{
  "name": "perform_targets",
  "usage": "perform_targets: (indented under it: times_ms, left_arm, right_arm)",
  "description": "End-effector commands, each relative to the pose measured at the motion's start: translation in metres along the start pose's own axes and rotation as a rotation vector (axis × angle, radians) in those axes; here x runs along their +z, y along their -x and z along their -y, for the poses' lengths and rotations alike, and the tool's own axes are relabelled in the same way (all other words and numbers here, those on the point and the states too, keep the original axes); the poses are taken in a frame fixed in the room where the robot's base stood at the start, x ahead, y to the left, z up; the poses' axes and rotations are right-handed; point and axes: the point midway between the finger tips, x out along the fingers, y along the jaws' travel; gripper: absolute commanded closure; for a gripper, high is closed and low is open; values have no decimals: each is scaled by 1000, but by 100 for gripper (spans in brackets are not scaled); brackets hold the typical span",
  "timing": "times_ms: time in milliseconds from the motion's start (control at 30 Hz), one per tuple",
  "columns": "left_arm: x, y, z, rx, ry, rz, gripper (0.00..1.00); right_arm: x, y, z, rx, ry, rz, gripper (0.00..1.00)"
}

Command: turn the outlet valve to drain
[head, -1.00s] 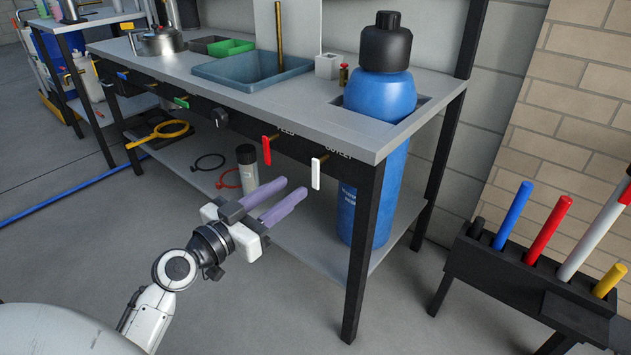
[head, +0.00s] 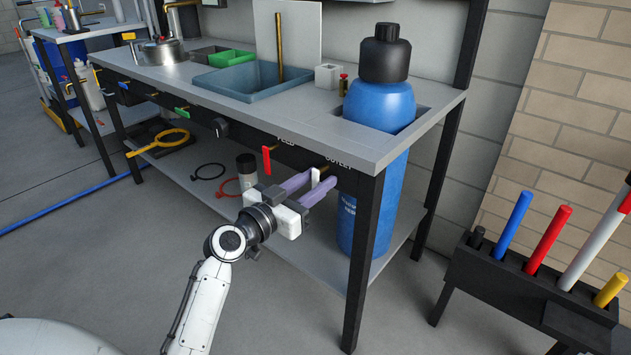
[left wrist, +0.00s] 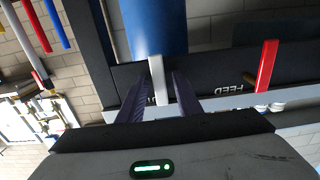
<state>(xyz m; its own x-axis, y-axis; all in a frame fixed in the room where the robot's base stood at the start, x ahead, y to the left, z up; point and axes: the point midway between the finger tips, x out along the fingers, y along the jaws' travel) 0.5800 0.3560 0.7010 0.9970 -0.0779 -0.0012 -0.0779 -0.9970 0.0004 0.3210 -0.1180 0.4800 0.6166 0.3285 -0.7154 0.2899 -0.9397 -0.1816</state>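The outlet valve's white handle (head: 315,178) hangs down from the bench's dark front panel under the word OUTLET. My left gripper (head: 308,180) is at the handle, its two purple fingers open on either side of it. In the left wrist view the white handle (left wrist: 158,80) stands between the two fingertips (left wrist: 152,88), with a visible gap at the right finger; contact at the left finger is hard to tell. The red feed valve handle (head: 267,160) hangs to the left and also shows in the left wrist view (left wrist: 266,66). My right gripper is not in view.
A blue tank (head: 378,110) with a black cap stands in the bench's right end, behind the outlet valve. The bench leg (head: 362,260) is just right of my gripper. A black rack (head: 500,275) with coloured rods stands at right.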

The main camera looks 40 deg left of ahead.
Motion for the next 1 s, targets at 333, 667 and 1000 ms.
perform_targets:
  times_ms: [333, 667, 1000]
  left_arm:
    - [0, 0, 0, 0, 2, 0, 100]
    - [-1, 0, -2, 2, 100, 1, 100]
    - [-4, 0, -8, 2, 383, 1, 100]
  right_arm:
    - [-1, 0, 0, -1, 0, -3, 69]
    - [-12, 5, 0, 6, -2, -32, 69]
    - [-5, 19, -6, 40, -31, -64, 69]
